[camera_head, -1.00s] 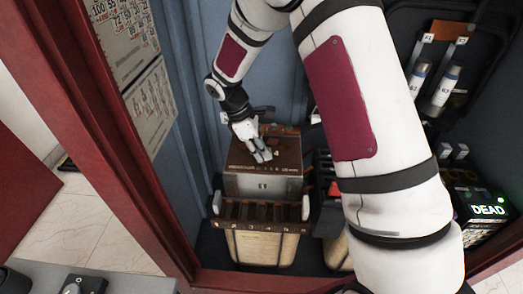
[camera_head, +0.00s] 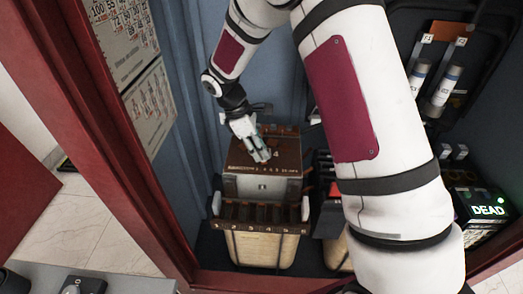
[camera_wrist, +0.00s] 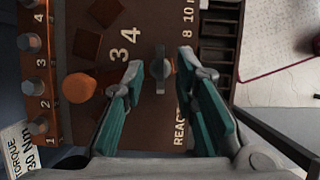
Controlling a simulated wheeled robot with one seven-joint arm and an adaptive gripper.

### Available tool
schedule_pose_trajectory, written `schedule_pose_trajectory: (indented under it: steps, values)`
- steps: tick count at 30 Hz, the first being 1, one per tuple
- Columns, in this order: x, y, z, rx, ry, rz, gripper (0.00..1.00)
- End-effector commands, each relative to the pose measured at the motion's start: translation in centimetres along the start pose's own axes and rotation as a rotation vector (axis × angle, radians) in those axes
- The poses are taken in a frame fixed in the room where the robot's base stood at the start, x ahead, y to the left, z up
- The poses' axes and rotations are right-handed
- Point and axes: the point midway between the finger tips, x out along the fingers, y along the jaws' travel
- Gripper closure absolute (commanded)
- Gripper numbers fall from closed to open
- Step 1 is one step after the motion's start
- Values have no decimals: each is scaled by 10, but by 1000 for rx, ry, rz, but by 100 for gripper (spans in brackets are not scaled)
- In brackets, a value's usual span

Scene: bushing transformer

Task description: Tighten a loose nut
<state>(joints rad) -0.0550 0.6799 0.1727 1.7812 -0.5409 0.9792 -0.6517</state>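My gripper (camera_head: 260,154) reaches down over the brown top of a box-shaped transformer unit (camera_head: 262,186) in the head view. In the wrist view my gripper (camera_wrist: 160,67) is open, with teal pads on both fingers. A grey winged knob (camera_wrist: 159,69) on the brown panel (camera_wrist: 150,112) shows between the fingertips, with a gap on each side. Several grey bolt heads or nuts (camera_wrist: 33,85) run along the left edge of the panel, beside the numbers 1 to 4. I cannot tell which one is loose.
A round orange knob (camera_wrist: 79,88) stands left of my gripper. A torque label (camera_wrist: 18,150) reading 30 Nm lies lower left. A red cabinet frame (camera_head: 130,150) is at left, and a lit DEAD display (camera_head: 487,210) at right.

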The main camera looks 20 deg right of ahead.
Motion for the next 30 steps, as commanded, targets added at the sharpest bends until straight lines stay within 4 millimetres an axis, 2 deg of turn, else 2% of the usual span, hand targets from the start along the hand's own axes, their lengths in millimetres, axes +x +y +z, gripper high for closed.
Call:
schedule_pose_trajectory:
  steps: [9, 15, 21, 30]
  values:
    - [-64, 1, -1, 1, 2, 4, 73]
    - [-95, 0, 0, 0, 2, 2, 73]
    - [-107, 0, 0, 0, 1, 0, 73]
    - [-108, 0, 0, 0, 0, -1, 73]
